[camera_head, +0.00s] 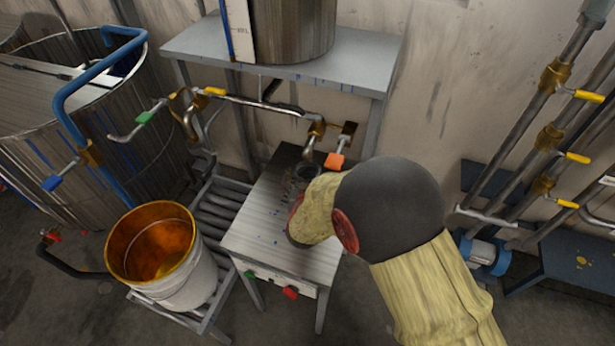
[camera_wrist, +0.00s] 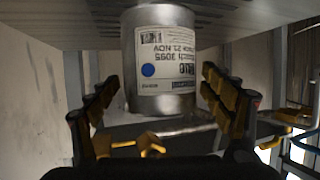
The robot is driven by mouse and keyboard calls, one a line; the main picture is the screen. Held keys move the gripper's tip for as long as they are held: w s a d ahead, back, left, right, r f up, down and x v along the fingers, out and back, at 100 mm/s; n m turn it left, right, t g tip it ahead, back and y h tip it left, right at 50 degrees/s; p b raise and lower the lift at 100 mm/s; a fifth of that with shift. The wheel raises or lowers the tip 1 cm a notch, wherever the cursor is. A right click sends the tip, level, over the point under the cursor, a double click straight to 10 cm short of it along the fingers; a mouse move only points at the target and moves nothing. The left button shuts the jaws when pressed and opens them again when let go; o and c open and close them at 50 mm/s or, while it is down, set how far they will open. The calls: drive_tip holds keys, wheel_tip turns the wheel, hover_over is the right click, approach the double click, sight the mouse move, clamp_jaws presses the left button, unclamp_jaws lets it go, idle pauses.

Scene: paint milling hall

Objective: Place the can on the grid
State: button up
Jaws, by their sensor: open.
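The can (camera_wrist: 160,60) is a grey metal cylinder with a white label and a blue dot. In the wrist view it appears upside down, its base at the pale surface along the top edge. My gripper (camera_wrist: 160,85) is open, one finger on each side of the can, with gaps visible. In the head view my gripper (camera_head: 298,192) is over the small steel table (camera_head: 262,225), largely hidden by my arm. A dark patch (camera_head: 287,153) lies at the table's back; I cannot tell whether it is the grid.
An open bucket with orange inside (camera_head: 155,245) stands on a roller rack (camera_head: 215,205) left of the table. Pipes with coloured valve handles (camera_head: 260,102) run behind and above the table. A steel shelf (camera_head: 350,65) holds a large vessel.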

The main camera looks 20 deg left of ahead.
drive_tip(key=shift+s+r, duration=0.1)
drive_tip(key=shift+r, duration=0.2)
drive_tip(key=p+v, duration=0.3)
drive_tip(key=v, duration=0.8)
drive_tip(key=shift+s+d, duration=0.15)
drive_tip(key=shift+s, duration=0.25)
drive_tip(key=d+r+g+y, duration=0.1)
drive_tip(key=d+r+g, duration=0.1)
drive_tip(key=d+r, duration=0.5)
drive_tip(key=d+r+g, duration=0.1)
drive_tip(key=d+r, duration=0.4)
drive_tip(key=r, duration=0.4)
drive_tip(key=s+d+r+m+g+h, duration=0.1)
drive_tip(key=s+d+r+g+h, duration=0.1)
drive_tip(key=s+d, duration=0.7)
drive_tip(key=s+d+r+m+g+h, duration=0.1)
drive_tip(key=s+d+r, duration=0.4)
drive_tip(key=s+d, duration=0.5)
drive_tip(key=d+g+h, duration=0.1)
drive_tip(key=d, duration=0.2)
drive_tip(key=shift+s+d+m, duration=0.15)
drive_tip(key=shift+s+m, duration=0.15)
drive_tip(key=shift+r, duration=0.1)
drive_tip(key=shift+c, duration=0.4)
